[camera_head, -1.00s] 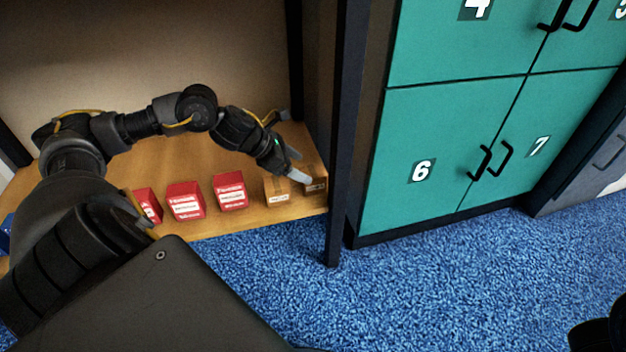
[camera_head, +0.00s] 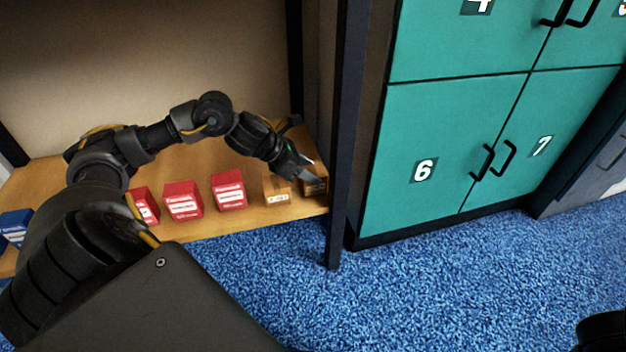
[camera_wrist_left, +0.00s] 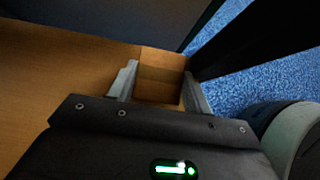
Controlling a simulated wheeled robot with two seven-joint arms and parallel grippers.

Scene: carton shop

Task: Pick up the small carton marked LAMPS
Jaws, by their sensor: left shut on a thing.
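Two small brown cartons stand at the right end of the wooden shelf in the head view. My left gripper (camera_head: 311,168) is at the right-hand carton (camera_head: 317,186), beside the shelf post. In the left wrist view the gripper (camera_wrist_left: 160,84) has its grey fingers on either side of this carton (camera_wrist_left: 160,72) and is shut on it. The other brown carton (camera_head: 276,187) stands just left of it with a white label on its front. The labels are too small to read, so I cannot tell which is marked LAMPS.
Several red cartons (camera_head: 183,201) stand left along the shelf (camera_head: 250,221), and a blue carton (camera_head: 15,227) is at the far left. A dark post (camera_head: 340,130) rises close to the right of the gripper. Green lockers (camera_head: 440,140) stand beyond it.

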